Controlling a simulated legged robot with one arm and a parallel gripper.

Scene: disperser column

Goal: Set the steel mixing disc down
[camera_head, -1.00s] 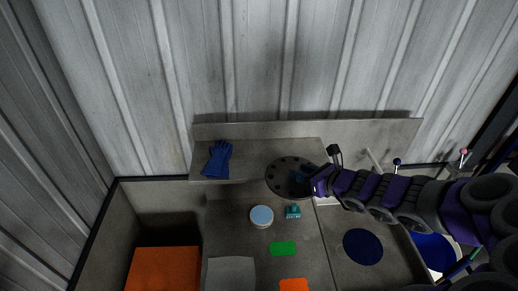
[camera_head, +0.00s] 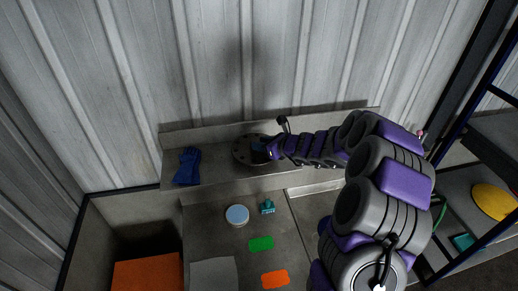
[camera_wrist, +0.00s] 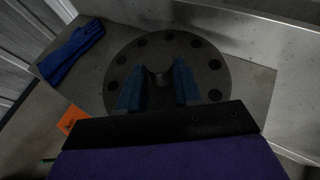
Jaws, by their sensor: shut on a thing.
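The steel mixing disc (camera_head: 241,149) is dark and round with a ring of holes near its rim. It is at the raised back shelf in the head view, and it fills the middle of the wrist view (camera_wrist: 168,44). My gripper (camera_head: 262,150) is at the disc's right side in the head view. In the wrist view its two blue fingers (camera_wrist: 158,85) are closed on the disc's central hub. Whether the disc touches the shelf or hangs just above it, I cannot tell.
A blue glove (camera_head: 187,167) lies left of the disc on the shelf (camera_head: 215,165). On the lower counter are a round white-blue container (camera_head: 237,215), a teal part (camera_head: 268,207), a green patch (camera_head: 261,244) and an orange patch (camera_head: 275,280). A corrugated wall stands behind.

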